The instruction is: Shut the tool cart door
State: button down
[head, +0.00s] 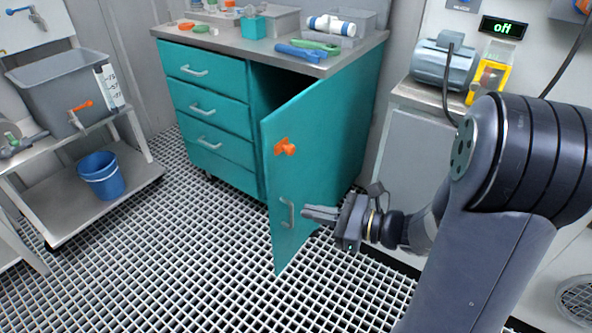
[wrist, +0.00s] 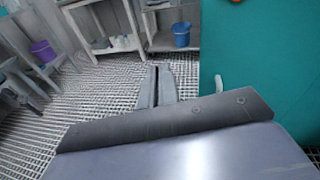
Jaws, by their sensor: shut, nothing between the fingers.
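The teal tool cart (head: 215,125) stands in the middle of the head view, with drawers on its left side. Its teal door (head: 315,150) is swung open toward me, with an orange latch (head: 285,147) and a grey handle (head: 287,212) on its face. The door also fills the right of the wrist view (wrist: 265,65). My gripper (head: 308,215) is shut and empty, with its fingertips close to the door near the handle. I cannot tell whether they touch it. In the wrist view my fingers (wrist: 158,75) point past the door's left edge.
Tools and bins lie on the cart's top (head: 240,42). A grey cabinet with a motor (head: 443,65) stands right of the cart. A shelf with a blue bucket (head: 101,175) is at the left. The grated floor (head: 190,255) before the cart is clear.

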jog(key=w+d+m+t, duration=0.3)
jog(key=w+d, duration=0.1)
jog(key=b, duration=0.4)
send_near(270, 168)
jog(key=x, duration=0.5)
jog(key=shift+w+a+f, duration=0.1)
jog(key=shift+w+a, duration=0.1)
jog(key=shift+a, duration=0.15)
jog(key=shift+w+a, duration=0.35)
jog(key=shift+a, duration=0.05)
jog(key=shift+a, duration=0.1)
